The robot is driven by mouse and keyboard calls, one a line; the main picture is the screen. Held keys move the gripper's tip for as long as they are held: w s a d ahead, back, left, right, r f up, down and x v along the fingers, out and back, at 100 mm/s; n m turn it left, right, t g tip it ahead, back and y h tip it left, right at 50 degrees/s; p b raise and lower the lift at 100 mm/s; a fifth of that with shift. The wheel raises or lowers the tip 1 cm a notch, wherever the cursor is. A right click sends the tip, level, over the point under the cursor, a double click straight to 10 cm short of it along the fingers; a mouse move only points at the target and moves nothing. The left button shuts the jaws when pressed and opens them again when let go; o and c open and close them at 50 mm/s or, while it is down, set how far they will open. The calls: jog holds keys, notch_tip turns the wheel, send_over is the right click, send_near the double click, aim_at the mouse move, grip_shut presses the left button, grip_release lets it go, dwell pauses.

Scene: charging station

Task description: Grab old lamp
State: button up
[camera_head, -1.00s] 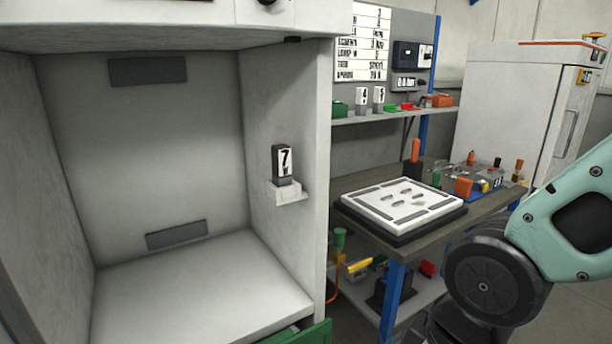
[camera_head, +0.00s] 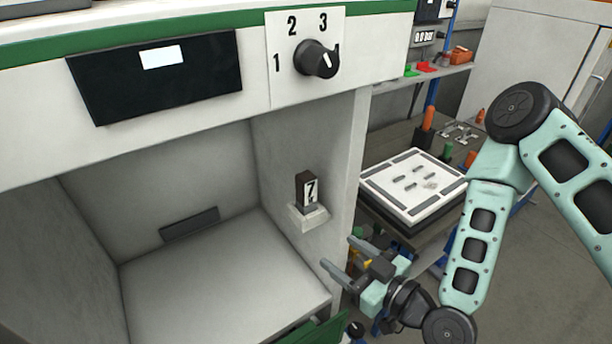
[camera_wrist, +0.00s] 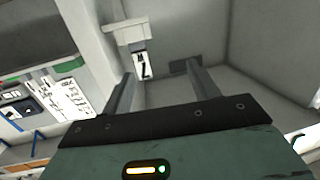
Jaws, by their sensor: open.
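The old lamp (camera_head: 307,189) is a small dark block with a white label marked 7. It sits upright in a white holder (camera_head: 309,216) on the inner right wall of the open cabinet. My gripper (camera_head: 342,256) is open and empty at the cabinet's right front edge, below and to the right of the lamp, and apart from it. In the wrist view the lamp (camera_wrist: 140,66) appears upside down beyond the two spread fingers, nearer the left one. The holder (camera_wrist: 126,31) shows above it there.
The cabinet's right front edge (camera_head: 352,190) stands close to my gripper. A knob (camera_head: 316,60) and a dark panel (camera_head: 155,78) are on the cabinet's front above the opening. A workbench with a white plate (camera_head: 412,186) stands to the right. The cabinet floor (camera_head: 225,285) is clear.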

notch_tip(320, 180, up, 2)
jog(key=d+m+t+h, duration=0.2)
jog(key=t, duration=0.1)
jog(key=b, duration=1.5)
send_near(311, 198)
jog(key=x, duration=0.3)
jog(key=shift+w+a+r+p, duration=0.2)
jog(key=shift+w+a+p, duration=0.25)
jog(key=shift+w+p, duration=0.1)
jog(key=shift+w+a+r+p, duration=0.2)
jog(key=shift+w+a+p, duration=0.2)
jog(key=shift+w+p, duration=0.15)
jog(key=p+x, duration=0.2)
jog(key=x, duration=0.1)
jog(key=shift+w+f, duration=0.1)
jog(key=shift+w, duration=0.15)
jog(key=shift+w+a+f, duration=0.15)
jog(key=shift+w+a, duration=0.2)
jog(key=shift+w, duration=0.15)
jog(key=c, duration=1.1)
